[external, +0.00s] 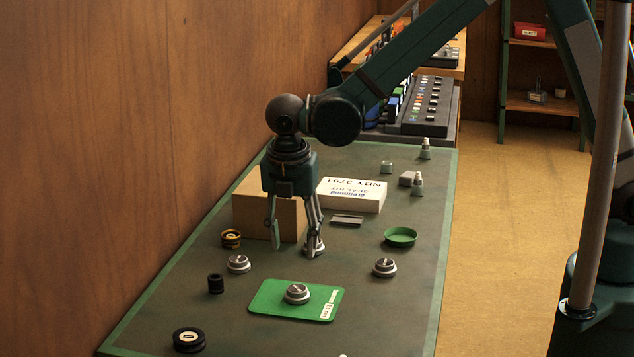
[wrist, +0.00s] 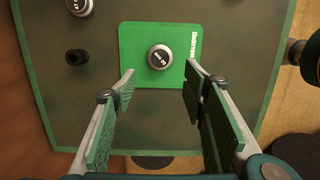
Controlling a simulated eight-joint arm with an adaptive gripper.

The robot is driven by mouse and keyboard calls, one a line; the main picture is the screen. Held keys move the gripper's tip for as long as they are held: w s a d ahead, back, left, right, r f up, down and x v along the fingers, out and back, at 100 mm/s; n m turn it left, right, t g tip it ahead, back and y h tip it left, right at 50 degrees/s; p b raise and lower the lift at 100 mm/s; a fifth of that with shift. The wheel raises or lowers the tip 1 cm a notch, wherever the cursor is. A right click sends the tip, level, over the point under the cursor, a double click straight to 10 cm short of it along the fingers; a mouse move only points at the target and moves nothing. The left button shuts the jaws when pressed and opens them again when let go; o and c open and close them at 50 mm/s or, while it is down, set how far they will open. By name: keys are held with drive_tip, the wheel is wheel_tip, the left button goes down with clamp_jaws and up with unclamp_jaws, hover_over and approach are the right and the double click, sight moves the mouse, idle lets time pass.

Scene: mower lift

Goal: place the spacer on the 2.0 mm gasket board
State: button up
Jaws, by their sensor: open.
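Several round, stepped silver pieces stand on the dark green table; I cannot tell which thing is the spacer. One silver piece (external: 297,293) sits on a bright green board (external: 264,301) with a white label. This piece also shows in the wrist view (wrist: 160,57), with dark marking on its top too small to read surely. A short black cylinder (external: 216,284) stands left of the board. No 2.0 mm board label can be read. My gripper (external: 295,252) is open and empty, pointing down above the table. In the wrist view its green-padded fingers (wrist: 158,83) are spread below the silver piece.
More silver pieces stand at left (external: 239,264) and right (external: 385,268). A cardboard box (external: 250,215), a white box (external: 352,200) and a green dish (external: 400,237) lie farther back. A black ring-shaped piece (external: 189,340) is at the front. A wooden wall is left.

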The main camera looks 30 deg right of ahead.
drive_tip(key=shift+d, duration=0.1)
drive_tip(key=w+d+r+m+t+y, duration=0.15)
drive_tip(key=d+r+m, duration=0.3)
drive_tip(key=d, duration=0.55)
drive_tip(key=w+d+r+m, duration=0.25)
drive_tip(key=d+r, duration=0.35)
drive_tip(key=d, duration=0.3)
drive_tip(key=w+d+r+m+t+y, duration=0.1)
drive_tip(key=d+r+m, duration=0.4)
drive_tip(key=d, duration=0.5)
drive_tip(key=s+d+r+m+t, duration=0.1)
drive_tip(key=s+d+m, duration=0.3)
drive_tip(key=d, duration=0.5)
drive_tip(key=s+d+r+m+t+h, duration=0.1)
drive_tip(key=s+d+m, duration=0.3)
drive_tip(key=d, duration=0.5)
drive_tip(key=s+d+r+m+t, duration=0.1)
drive_tip(key=s+d+m, duration=0.3)
drive_tip(key=d+m, duration=0.3)
drive_tip(key=d, duration=0.2)
drive_tip(key=shift+s+d+r, duration=0.2)
drive_tip(key=shift+d+r, duration=0.2)
